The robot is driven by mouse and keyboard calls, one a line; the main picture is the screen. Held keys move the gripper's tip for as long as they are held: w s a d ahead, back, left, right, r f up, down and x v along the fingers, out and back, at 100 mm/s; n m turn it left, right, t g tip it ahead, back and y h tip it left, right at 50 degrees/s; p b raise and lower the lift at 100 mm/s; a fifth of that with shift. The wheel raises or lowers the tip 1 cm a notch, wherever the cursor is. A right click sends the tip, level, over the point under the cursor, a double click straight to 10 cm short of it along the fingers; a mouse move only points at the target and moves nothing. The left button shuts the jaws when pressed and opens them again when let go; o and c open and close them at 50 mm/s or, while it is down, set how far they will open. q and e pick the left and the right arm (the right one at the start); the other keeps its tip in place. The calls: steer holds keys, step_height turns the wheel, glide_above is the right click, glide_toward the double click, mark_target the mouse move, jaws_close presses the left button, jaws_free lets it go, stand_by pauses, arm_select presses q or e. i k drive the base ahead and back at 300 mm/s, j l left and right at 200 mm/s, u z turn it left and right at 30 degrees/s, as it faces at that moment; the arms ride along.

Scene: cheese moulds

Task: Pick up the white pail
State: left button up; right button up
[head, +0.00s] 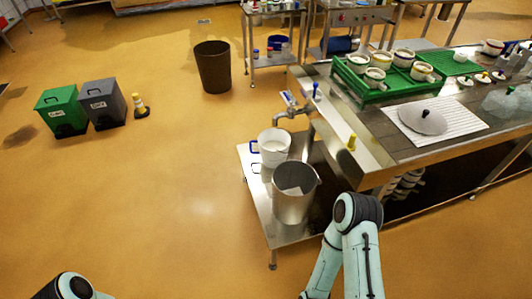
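The white pail (273,146) stands upright on a low metal stand (258,212) at the left end of the workbench. Parts of my two arms show at the bottom edge, one at the far left and one right of centre. Neither gripper is in the picture.
A tap (290,112) reaches out near the pail from the workbench (380,150). A green tray (350,83) holds several white moulds. A brown bin (213,68), green bin (60,112) and grey bin (102,104) stand on the floor. The floor left of the stand is clear.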

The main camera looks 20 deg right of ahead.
mark_target(274, 144)
steer(key=i+j+z, duration=0.1)
steer(key=j, duration=0.25)
steer(key=i+j+z, duration=0.1)
steer(key=j, duration=0.25)
steer(key=i+j+z, duration=0.1)
steer(key=j, duration=0.25)
steer(key=i+j+z, duration=0.35)
steer(key=i+j, duration=0.55)
steer(key=i, duration=0.15)
steer(key=i+l+z, duration=0.1)
steer(key=i, duration=0.6)
steer(key=i+l, duration=0.1)
steer(key=i, duration=0.55)
steer(key=l+z, duration=0.05)
